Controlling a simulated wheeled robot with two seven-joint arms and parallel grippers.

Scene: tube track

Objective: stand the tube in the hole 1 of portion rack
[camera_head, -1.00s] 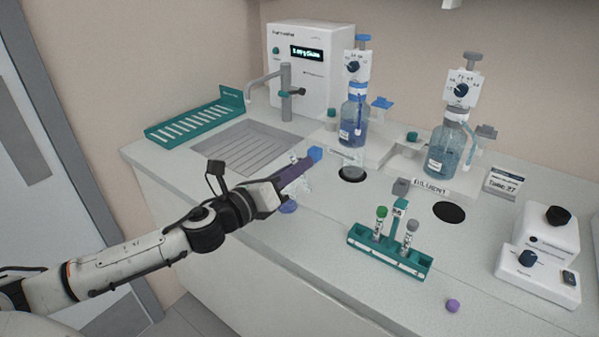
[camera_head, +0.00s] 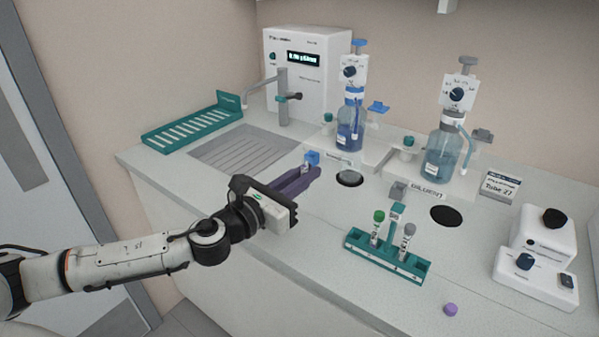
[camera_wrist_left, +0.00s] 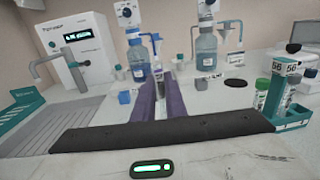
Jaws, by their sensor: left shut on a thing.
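My left gripper (camera_head: 306,174) reaches over the counter beside the sink, its purple fingers pointing toward the blue-liquid dispenser. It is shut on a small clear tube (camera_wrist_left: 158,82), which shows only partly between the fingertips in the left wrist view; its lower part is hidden. The teal portion rack (camera_head: 385,262) stands to the right, well apart from the gripper. It holds a green-capped tube (camera_head: 378,224) and a grey-capped tube (camera_head: 407,237), both upright, with a teal post between them. I cannot read the hole numbers. My right gripper is not in view.
A blue block (camera_head: 312,157) is close by the fingertips. The blue-liquid dispenser (camera_head: 351,125) and diluent dispenser (camera_head: 443,150) stand behind, with dark round pads in front. A white device (camera_head: 540,255) stands far right.

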